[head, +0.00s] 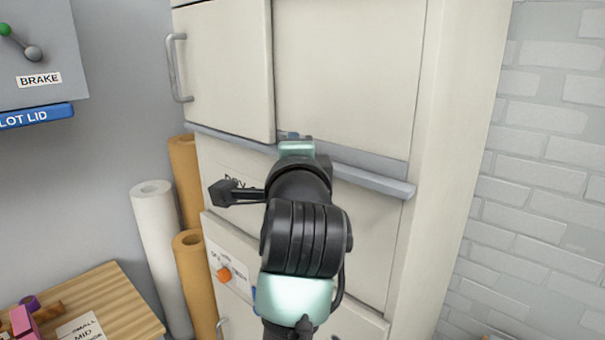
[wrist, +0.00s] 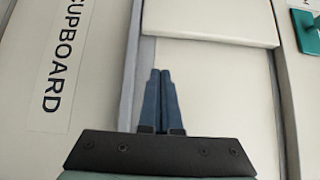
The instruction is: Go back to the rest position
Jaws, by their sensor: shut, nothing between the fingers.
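My gripper (head: 288,136) is in front of the tall cream cupboard (head: 458,150), at the height of the grey ledge across its front. Its fingers are mostly hidden behind my wrist in the head view. In the wrist view my gripper (wrist: 161,72) shows two dark blue fingers side by side, shut and empty. They point at a pale panel beside a grey strip. I cannot tell whether they touch it. A "CUPBOARD" label (wrist: 58,60) is at the left of the wrist view.
An upper cupboard door (head: 225,70) has a grey handle (head: 176,68). Paper rolls (head: 158,240) stand left of the cupboard. A wooden table (head: 105,292) is lower left, with a grey "BRAKE" panel (head: 50,55) above. A brick wall (head: 545,150) is right. A green piece (wrist: 305,32) shows in the wrist view.

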